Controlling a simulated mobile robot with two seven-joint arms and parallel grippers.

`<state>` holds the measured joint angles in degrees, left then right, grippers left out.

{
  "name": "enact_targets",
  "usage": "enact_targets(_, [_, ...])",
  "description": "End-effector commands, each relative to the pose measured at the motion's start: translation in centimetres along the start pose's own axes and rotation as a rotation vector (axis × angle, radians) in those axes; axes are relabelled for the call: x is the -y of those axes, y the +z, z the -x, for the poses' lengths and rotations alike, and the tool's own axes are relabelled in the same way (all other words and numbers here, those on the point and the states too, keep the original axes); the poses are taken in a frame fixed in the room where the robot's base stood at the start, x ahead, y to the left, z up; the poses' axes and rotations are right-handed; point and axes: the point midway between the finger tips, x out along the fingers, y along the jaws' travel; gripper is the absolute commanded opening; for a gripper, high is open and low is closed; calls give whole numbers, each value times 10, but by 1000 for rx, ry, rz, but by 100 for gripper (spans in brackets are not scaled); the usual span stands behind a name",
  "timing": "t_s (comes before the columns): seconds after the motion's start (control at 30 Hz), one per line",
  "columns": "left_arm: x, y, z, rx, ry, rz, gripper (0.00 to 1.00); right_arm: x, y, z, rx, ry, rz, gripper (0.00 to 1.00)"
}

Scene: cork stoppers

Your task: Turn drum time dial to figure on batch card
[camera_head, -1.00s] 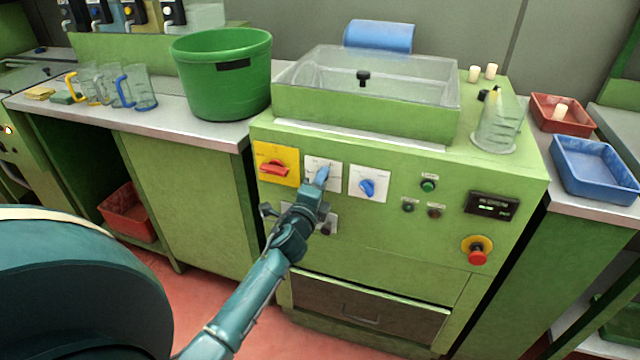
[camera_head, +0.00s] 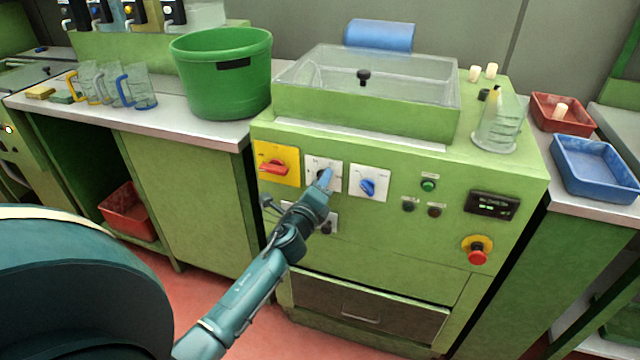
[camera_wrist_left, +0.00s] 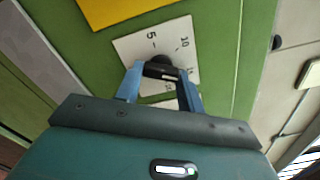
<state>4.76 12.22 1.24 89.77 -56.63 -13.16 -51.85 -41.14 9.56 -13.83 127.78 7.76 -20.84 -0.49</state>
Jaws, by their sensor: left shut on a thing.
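The dial with a black knob (camera_wrist_left: 160,68) sits on a white plate (camera_head: 312,163) on the green machine's front. In the left wrist view the plate (camera_wrist_left: 130,46) carries printed figures, with 5 and 10 legible and others partly hidden. My left gripper (camera_head: 324,178) is at this dial, and in the wrist view its blue fingers (camera_wrist_left: 160,82) are shut on the knob from both sides. The exact pointer setting is hard to read. No batch card can be made out. My right gripper is not in view.
A yellow plate with a red switch (camera_head: 274,167) is left of the dial, and a blue knob (camera_head: 368,187) is to its right. A small display (camera_head: 492,205) and a red stop button (camera_head: 477,257) are further right. A green bucket (camera_head: 222,85) stands on the left counter.

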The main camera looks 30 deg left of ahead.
Motion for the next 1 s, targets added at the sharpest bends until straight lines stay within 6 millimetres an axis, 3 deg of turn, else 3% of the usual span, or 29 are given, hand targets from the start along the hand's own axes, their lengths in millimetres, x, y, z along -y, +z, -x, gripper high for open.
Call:
enact_targets(0.1, [4,2,-2,3,-7,1,15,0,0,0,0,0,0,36])
enact_targets(0.13, [4,2,-2,3,-7,1,39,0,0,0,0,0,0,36])
enact_targets(0.4, [2,1,-1,2,-4,1,60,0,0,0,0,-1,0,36])
enact_targets(0.73, [0,0,6,0,-1,2,60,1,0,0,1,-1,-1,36])
enact_targets(1.0, [0,0,59,0,0,1,60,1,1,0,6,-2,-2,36])
